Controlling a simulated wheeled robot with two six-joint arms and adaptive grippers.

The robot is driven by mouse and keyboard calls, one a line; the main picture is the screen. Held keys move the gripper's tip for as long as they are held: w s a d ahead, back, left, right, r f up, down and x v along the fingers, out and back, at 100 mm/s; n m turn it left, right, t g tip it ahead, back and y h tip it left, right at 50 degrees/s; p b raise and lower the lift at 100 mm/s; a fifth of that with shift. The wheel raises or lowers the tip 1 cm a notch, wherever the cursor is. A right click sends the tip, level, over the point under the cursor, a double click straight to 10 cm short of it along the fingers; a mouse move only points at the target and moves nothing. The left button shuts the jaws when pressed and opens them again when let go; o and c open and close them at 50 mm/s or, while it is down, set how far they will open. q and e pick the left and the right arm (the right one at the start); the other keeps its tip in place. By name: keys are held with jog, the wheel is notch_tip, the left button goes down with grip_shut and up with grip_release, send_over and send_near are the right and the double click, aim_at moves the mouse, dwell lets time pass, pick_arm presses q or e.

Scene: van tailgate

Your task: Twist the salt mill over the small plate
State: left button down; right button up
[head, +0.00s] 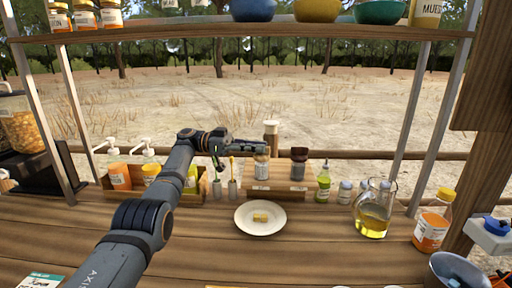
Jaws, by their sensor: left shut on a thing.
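A clear mill with a pale body and light top, which looks like the salt mill (262,170), is upright at the wooden rack behind the small plate. My left gripper (256,146) is at its top and shut on it. I cannot tell whether the mill's base touches the rack. A dark-topped mill (299,165) stands just to the right. My right gripper is not in view.
A taller wooden-topped item (271,132) is close behind the gripper. The wooden rack (310,192), a green bottle (323,187), and an oil jug (371,222) are to the right. A wooden caddy (188,196) is left.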

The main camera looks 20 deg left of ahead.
pick_arm(q)
jog(key=c, duration=1.4)
grip_release()
jog(key=shift+f, duration=0.1)
jog(key=shift+f+t, duration=0.1)
jog(key=shift+t, duration=0.3)
